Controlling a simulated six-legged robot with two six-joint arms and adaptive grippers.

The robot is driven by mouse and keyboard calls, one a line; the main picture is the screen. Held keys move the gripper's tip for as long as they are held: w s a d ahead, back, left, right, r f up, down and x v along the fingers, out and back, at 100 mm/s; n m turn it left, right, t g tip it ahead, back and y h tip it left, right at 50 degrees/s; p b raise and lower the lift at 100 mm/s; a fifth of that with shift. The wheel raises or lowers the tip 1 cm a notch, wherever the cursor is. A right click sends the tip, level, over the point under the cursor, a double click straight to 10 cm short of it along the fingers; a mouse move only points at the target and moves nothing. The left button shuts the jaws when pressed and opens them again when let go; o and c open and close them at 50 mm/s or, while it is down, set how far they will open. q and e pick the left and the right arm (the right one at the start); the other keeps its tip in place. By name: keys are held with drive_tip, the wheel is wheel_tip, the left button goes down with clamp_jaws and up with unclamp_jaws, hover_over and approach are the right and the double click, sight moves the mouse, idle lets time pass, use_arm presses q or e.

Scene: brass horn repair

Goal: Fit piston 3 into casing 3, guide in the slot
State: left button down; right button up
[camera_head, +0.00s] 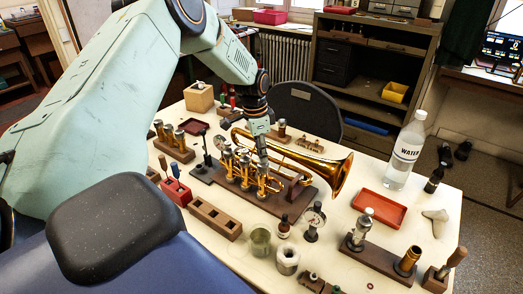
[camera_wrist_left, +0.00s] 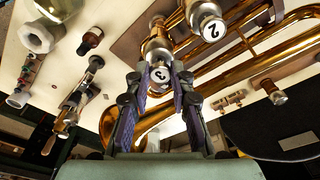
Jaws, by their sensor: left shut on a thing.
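My left gripper (camera_head: 263,160) comes down over the brass trumpet (camera_head: 325,170) at its valve group. In the left wrist view, the fingers of my left gripper (camera_wrist_left: 158,95) are shut around piston 3 (camera_wrist_left: 160,75), whose white cap reads 3. Piston 3 is over or in the last casing, beside a cap marked 2 (camera_wrist_left: 212,28). I cannot tell how deep it sits, and its guide and the slot of casing 3 are hidden. The trumpet lies on a dark wooden board (camera_head: 205,175). My right gripper is not in view.
A water bottle (camera_head: 405,152), a red tray (camera_head: 379,208) and a wooden holder (camera_head: 385,262) stand to the right.

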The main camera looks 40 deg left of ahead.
use_arm(q)
drive_tip(key=shift+f+b, duration=0.3)
drive_tip(key=shift+f, duration=0.2)
drive_tip(key=c, duration=1.1)
unclamp_jaws()
drive_tip(key=r, duration=0.8)
drive_tip(key=s+r, duration=0.1)
drive_tip(key=r, duration=0.3)
drive_tip(key=shift+s+a, duration=0.1)
drive_tip(key=shift+a, duration=0.3)
